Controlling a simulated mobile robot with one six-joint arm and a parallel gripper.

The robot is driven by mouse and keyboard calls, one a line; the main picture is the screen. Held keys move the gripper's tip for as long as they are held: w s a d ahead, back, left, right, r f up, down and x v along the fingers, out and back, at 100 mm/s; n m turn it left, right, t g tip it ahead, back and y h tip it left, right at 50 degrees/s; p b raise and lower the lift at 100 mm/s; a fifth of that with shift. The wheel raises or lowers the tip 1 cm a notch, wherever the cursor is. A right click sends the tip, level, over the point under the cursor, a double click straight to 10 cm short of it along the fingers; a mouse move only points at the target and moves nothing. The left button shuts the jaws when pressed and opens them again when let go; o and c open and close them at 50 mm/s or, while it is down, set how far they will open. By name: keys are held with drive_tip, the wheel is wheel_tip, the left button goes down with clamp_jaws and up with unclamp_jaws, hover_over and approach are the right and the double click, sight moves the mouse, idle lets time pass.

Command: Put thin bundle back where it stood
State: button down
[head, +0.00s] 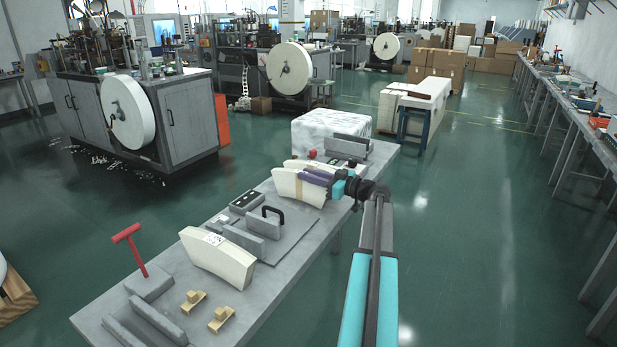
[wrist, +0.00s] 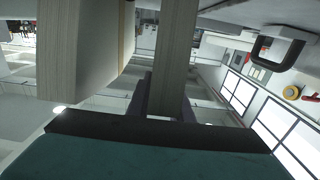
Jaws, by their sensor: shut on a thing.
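My gripper (head: 314,176) is at the far part of the grey table, shut on the thin bundle (head: 296,190), a cream fan-shaped stack of blanks. In the wrist view the thin bundle (wrist: 174,58) stands as a narrow strip between the jaws. A thicker cream bundle (wrist: 78,50) is beside it on the left, with a gap between them. In the head view this other bundle (head: 294,164) shows partly behind the held one. I cannot tell whether the held bundle touches the table.
The grey table (head: 95,318) also bears another cream bundle (head: 217,262) with a label, a block with a black handle (head: 273,213), a red T-handle (head: 130,236) and small brass-coloured pieces (head: 220,319). Grey blocks (head: 347,146) and a white wrapped stack (head: 330,130) are beyond my gripper.

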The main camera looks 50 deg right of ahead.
drive_tip(key=c, duration=1.6)
unclamp_jaws()
drive_tip(key=shift+r, duration=0.1)
drive_tip(key=b+v, duration=0.1)
drive_tip(key=v, duration=1.1)
drive_tip(key=shift+s, duration=0.1)
